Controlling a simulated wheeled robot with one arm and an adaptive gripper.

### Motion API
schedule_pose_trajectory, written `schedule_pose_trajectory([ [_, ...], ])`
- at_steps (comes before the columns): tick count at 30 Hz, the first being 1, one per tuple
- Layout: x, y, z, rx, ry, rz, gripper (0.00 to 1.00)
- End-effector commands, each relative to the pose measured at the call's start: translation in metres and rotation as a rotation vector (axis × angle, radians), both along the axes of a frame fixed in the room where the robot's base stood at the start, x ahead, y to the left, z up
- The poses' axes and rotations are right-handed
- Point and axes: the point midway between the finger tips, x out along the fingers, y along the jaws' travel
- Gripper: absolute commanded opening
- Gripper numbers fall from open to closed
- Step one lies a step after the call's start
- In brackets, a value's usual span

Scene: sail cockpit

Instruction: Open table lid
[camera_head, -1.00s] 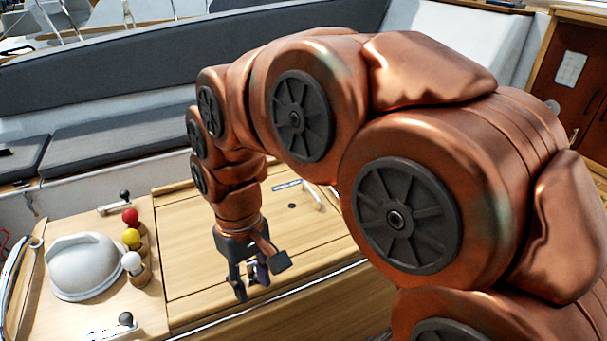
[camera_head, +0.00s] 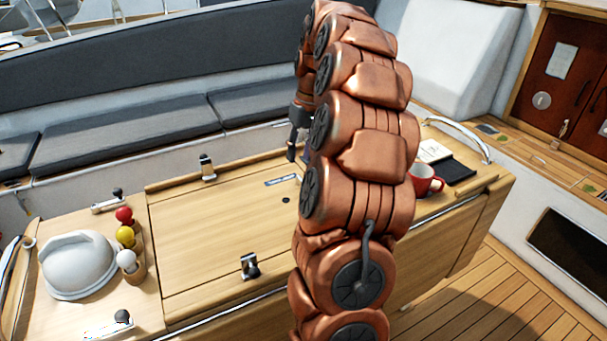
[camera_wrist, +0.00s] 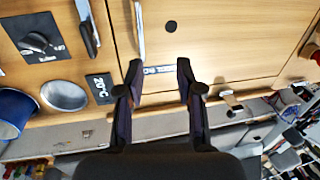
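The table lid (camera_head: 215,225) is a light wood panel and lies flat and closed on the cockpit table. A dark round spot (camera_wrist: 171,26) and a small label (camera_head: 281,181) are on it. One latch (camera_head: 207,168) stands at its far edge and another latch (camera_head: 250,266) at its near edge. In the wrist view a pale bar handle (camera_wrist: 140,30) lies along the lid's side; my arm hides that part in the head view. My gripper (camera_wrist: 159,66) is open and empty above the table's far edge, its fingers apart around the label in the picture.
Left of the lid are a white dome (camera_head: 78,265) and red, yellow and white balls (camera_head: 125,236).

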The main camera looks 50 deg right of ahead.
Motion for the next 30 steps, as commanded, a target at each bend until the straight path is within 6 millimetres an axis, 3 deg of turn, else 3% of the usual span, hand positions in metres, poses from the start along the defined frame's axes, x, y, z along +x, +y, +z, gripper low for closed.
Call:
schedule_pose_trajectory([
  [3, -0.003, -0.021, -0.004, 0.002, -0.002, -0.029, 0.36],
  [7, -0.004, -0.029, -0.006, 0.003, -0.004, -0.037, 0.36],
  [14, -0.003, -0.027, -0.019, 0.0, -0.005, -0.038, 0.36],
  [30, 0.001, -0.016, -0.072, 0.0, -0.005, -0.038, 0.36],
])
